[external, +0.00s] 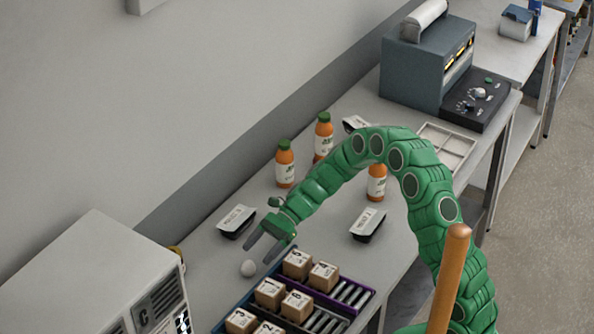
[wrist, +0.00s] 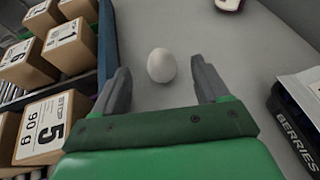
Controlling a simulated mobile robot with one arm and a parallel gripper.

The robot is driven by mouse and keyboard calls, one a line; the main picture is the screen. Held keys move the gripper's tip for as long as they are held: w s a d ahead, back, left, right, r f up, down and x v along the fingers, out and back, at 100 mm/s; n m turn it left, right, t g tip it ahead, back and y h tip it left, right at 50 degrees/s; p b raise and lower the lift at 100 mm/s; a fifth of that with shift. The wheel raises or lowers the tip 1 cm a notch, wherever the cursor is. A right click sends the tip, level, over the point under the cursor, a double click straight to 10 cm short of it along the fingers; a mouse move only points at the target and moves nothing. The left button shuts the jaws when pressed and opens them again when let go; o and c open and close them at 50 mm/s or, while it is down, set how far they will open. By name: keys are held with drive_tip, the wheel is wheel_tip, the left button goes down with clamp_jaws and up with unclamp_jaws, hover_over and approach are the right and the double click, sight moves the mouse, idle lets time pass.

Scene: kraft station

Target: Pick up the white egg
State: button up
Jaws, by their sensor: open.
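The white egg (external: 248,268) rests on the grey table, just left of the tray of boxes. My gripper (external: 259,253) is open and empty, its two dark fingers pointing down toward the egg from its right. In the wrist view the egg (wrist: 161,65) lies ahead of and roughly between the fingertips of my gripper (wrist: 160,78), apart from both fingers. Nothing hides the egg in either view.
A tray (external: 232,309) with numbered cardboard boxes (wrist: 50,125) stands close beside the egg. A black berries container (wrist: 292,122) sits on the other side. Orange bottles (external: 285,165) stand further back. A white machine (external: 95,280) is at the left.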

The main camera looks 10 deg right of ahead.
sight(243, 272)
drive_tip(key=shift+s+a+f, duration=0.2)
drive_tip(key=shift+a+f, duration=0.05)
drive_tip(key=shift+f, duration=0.2)
drive_tip(key=shift+s+a+f, duration=0.2)
drive_tip(key=shift+a+f, duration=0.05)
drive_tip(key=shift+f, duration=0.15)
drive_tip(key=shift+x, duration=3)
drive_tip(key=shift+c, duration=0.4)
drive_tip(key=c, duration=0.7)
